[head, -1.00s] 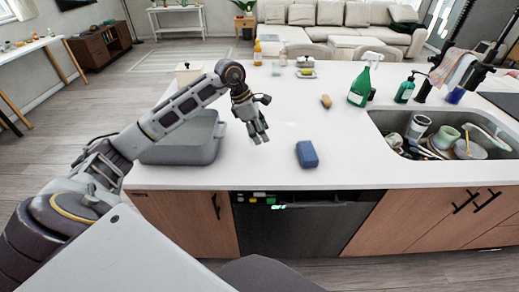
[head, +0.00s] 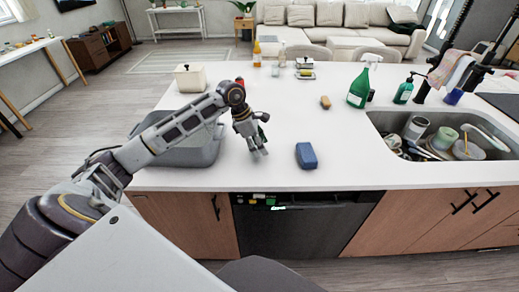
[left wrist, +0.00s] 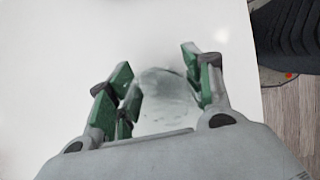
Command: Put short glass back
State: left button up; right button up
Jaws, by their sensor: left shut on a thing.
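My left gripper (head: 258,148) is over the white countertop, just right of the grey basin and left of the blue sponge. In the left wrist view the gripper (left wrist: 158,92) has its green-padded fingers on both sides of a clear short glass (left wrist: 166,98) and is shut on it. The glass is see-through and partly hidden by the gripper body. In the head view I cannot make out the glass between the fingers. My right gripper is not in view.
A grey basin (head: 190,153) stands left of the gripper and a blue sponge (head: 306,156) lies right. A green spray bottle (head: 358,88) stands near the sink (head: 382,121), which holds dishes. A white canister (head: 189,79) and an amber bottle (head: 257,53) stand at the back.

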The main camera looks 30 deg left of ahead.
pick_arm(q)
jog(key=shift+f, duration=1.15)
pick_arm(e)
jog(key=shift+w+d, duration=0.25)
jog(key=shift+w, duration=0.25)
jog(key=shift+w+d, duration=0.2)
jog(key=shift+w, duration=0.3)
